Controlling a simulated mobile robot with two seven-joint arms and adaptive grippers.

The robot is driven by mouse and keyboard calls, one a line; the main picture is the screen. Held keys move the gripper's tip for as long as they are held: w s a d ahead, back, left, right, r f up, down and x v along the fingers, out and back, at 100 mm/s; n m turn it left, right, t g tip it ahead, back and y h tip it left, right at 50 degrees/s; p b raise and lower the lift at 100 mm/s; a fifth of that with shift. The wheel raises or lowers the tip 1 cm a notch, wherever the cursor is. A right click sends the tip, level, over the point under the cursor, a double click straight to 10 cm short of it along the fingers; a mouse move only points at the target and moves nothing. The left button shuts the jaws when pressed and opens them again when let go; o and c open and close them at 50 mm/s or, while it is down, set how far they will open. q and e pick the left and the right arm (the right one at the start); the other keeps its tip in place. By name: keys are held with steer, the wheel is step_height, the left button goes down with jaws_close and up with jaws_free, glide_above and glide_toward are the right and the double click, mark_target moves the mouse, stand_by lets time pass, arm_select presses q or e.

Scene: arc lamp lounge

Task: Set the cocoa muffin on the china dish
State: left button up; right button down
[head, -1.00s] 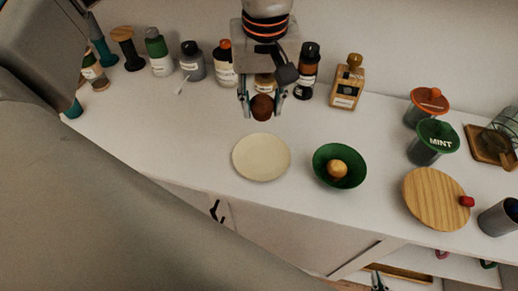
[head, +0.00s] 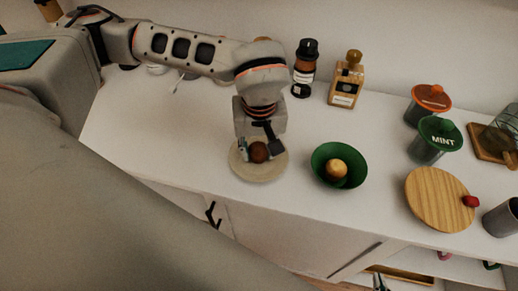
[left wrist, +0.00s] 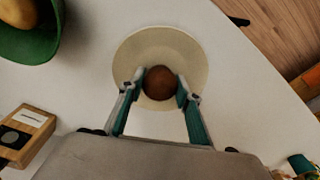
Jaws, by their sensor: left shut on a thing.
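The cocoa muffin (head: 258,152) is a small brown ball-like thing between the fingers of my left gripper (head: 261,151). In the left wrist view the muffin (left wrist: 160,83) is pinched by both teal fingertips. The china dish (head: 258,174) is a round cream plate directly below it; it also shows in the left wrist view (left wrist: 160,43). The muffin is over the dish, a little off its middle; I cannot tell whether it touches. My right gripper (head: 379,282) shows only as small tips at the bottom edge of the head view.
A green bowl (head: 325,178) with a yellowish bun (head: 336,168) stands right of the dish. Bottles (head: 346,80) stand at the back. A round wooden board (head: 436,198), a red item (head: 471,201) and lidded jars (head: 436,137) are at the right. The counter's front edge is close to the dish.

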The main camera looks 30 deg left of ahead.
mark_target(259, 153)
arm_select(q)
steer(key=shift+f, duration=0.1)
arm_select(e)
steer(key=shift+s, duration=0.1)
arm_select(q)
steer(key=shift+f, duration=0.2)
steer(key=o, duration=1)
steer(key=shift+o, duration=0.2)
arm_select(e)
steer(key=shift+s+f, duration=0.15)
steer(key=shift+s, duration=0.05)
arm_select(q)
steer(key=shift+r, duration=0.1)
steer(key=shift+r, duration=0.25)
steer(key=r, duration=0.3)
steer(key=r+p, duration=0.1)
steer(key=r, duration=0.3)
steer(key=s+r, duration=0.1)
steer(key=r, duration=0.2)
steer(key=shift+d+r, duration=0.15)
steer(key=shift+d, duration=0.25)
steer(key=shift+s+r, duration=0.1)
steer(key=shift+r, duration=0.55)
arm_select(e)
steer(key=shift+s+a+r, duration=0.2)
steer(key=shift+r, duration=0.15)
